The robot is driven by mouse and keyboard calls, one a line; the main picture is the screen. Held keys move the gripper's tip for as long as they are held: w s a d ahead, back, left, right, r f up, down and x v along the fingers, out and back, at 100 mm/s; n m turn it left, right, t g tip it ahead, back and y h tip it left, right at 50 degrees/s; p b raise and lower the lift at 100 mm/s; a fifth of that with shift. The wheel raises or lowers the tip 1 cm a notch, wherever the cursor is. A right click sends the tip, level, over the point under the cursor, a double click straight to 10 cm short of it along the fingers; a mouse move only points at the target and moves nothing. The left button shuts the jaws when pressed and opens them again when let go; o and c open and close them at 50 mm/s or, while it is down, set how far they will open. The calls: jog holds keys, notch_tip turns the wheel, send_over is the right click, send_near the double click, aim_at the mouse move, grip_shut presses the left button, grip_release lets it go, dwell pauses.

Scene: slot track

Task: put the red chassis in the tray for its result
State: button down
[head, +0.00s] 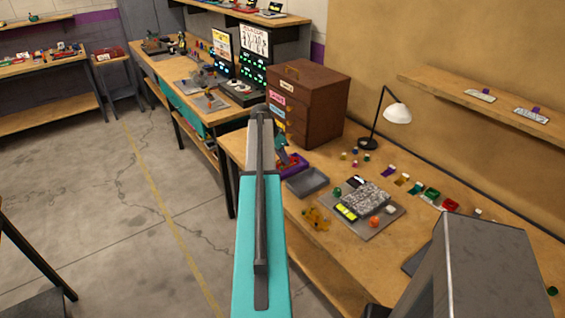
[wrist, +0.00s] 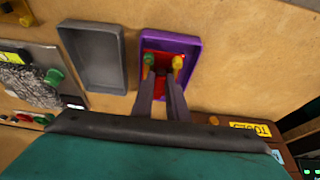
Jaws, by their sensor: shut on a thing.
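The red chassis (wrist: 163,57) shows between my fingertips in the wrist view, with green and yellow round parts at its sides. My gripper (wrist: 161,73) is shut on it. The chassis appears within the outline of the purple tray (wrist: 174,41); I cannot tell whether it touches the tray floor. A grey tray (wrist: 93,56) stands beside the purple one and looks empty. In the head view my arm partly hides the purple tray (head: 297,170), and the grey tray (head: 308,182) lies just right of it.
A brown drawer cabinet (head: 320,100) stands on the bench behind the trays. A grey board (head: 373,222) with a speckled block lies to the right. A desk lamp (head: 396,113) and several small coloured parts are further back.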

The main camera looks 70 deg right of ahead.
jog(key=shift+w+d, duration=0.2)
jog(key=shift+d, duration=0.6)
jog(key=shift+f, duration=0.15)
jog(key=shift+f+p, duration=0.95)
jog(key=shift+f, duration=0.7)
jog(key=shift+f, duration=0.15)
jog(key=c, duration=1.7)
grip_release()
jog(key=shift+c, duration=0.2)
jog(key=shift+a+r, duration=0.1)
jog(key=shift+r, duration=0.15)
jog(key=b+v, duration=0.3)
jog(key=v, duration=0.8)
jog(key=shift+w+a+r, duration=0.15)
jog(key=shift+w+r, duration=0.05)
jog(key=shift+r, duration=0.15)
